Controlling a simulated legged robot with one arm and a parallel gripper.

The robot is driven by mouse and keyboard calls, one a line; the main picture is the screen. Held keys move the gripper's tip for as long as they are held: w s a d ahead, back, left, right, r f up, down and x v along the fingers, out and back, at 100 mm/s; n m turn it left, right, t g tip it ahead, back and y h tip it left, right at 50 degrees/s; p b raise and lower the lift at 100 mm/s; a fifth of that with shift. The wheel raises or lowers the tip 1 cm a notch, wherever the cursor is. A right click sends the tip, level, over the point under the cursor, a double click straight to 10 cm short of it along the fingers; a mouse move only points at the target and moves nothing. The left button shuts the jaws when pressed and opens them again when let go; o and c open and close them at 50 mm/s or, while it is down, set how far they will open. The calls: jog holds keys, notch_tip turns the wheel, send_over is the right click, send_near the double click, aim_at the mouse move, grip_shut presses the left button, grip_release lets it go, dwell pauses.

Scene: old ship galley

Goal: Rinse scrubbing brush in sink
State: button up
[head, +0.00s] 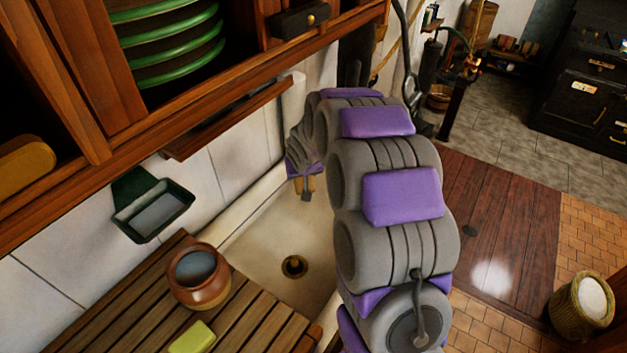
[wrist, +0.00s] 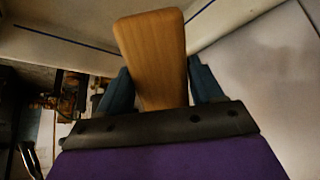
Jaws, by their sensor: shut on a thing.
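The sink (head: 262,242) is a pale basin with a round drain (head: 294,266) in its floor. My gripper (head: 306,192) hangs over the far part of the basin. In the wrist view my gripper (wrist: 158,95) is shut on a flat wooden piece (wrist: 152,52), which looks like the back or handle of the scrubbing brush. The wood lies between the two dark fingers. No bristles show in either view. In the head view only a small tan bit shows at the fingers, and my arm hides the right side of the sink. I cannot tell whether the brush touches the basin.
A slatted wooden drainboard (head: 254,314) at the near left holds a brown pot (head: 199,277) and a yellow-green soap bar (head: 192,338). A dark green wall tray (head: 153,209) and a cabinet with green-rimmed plates (head: 170,42) are at the left. A basket (head: 581,305) stands at the right.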

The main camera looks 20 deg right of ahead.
aim_at(314, 184)
jog(key=shift+s+d+f+m+g+p, duration=0.25)
jog(key=shift+s+f+m+g, duration=0.15)
jog(key=shift+s+g, duration=0.2)
jog(key=shift+s+d+f+m+g+p, duration=0.2)
jog(key=shift+s+d+f+m+g, duration=0.1)
jog(key=shift+s+f+g, duration=0.25)
jog(key=shift+s+d+f+g, duration=0.15)
jog(key=shift+s+d+g, duration=0.2)
jog(key=shift+s, duration=0.05)
jog(key=shift+s+d+f, duration=0.15)
jog(key=shift+d+f, duration=0.1)
jog(key=shift+f, duration=0.05)
jog(key=shift+a+f+b, duration=0.15)
jog(key=shift+f+b, duration=0.2)
jog(key=shift+f, duration=0.6)
jog(key=shift+a+f+b, duration=0.15)
jog(key=shift+f+b, duration=0.15)
jog(key=shift+f, duration=0.65)
notch_tip(314, 184, down, 11)
jog(key=b, duration=0.4)
jog(key=shift+d+f, duration=0.15)
jog(key=shift+f, duration=0.05)
jog(key=shift+r, duration=0.15)
jog(key=shift+r+p, duration=2.05)
jog(key=shift+r, duration=4.8)
